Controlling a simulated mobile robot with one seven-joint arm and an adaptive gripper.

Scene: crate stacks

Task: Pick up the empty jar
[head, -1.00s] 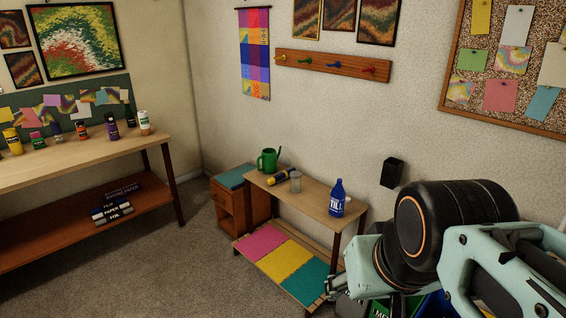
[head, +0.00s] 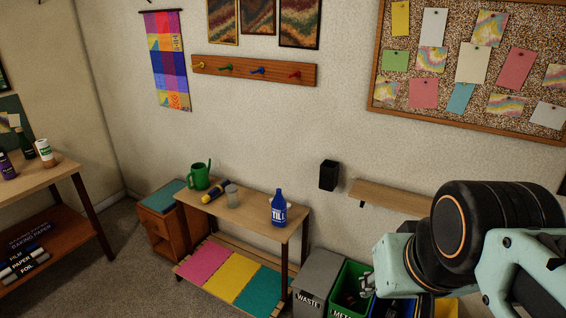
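A small clear, greyish jar (head: 232,196) stands upright on the small wooden table (head: 252,222) near the middle of the head view. It looks empty, but it is too small to be sure. A yellow and dark cylinder (head: 213,192) lies just left of it. My gripper (head: 367,284) shows only in small part at the lower right, beside my arm and in front of the bins. It is well apart from the jar, and whether its fingers are open or shut is unclear.
A green watering can (head: 200,178) and a blue bottle (head: 279,209) stand on the same table. A waste bin (head: 316,277) and a green bin (head: 350,298) are right of it. A wall shelf (head: 392,196) is above them. Carpet is clear at the lower left.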

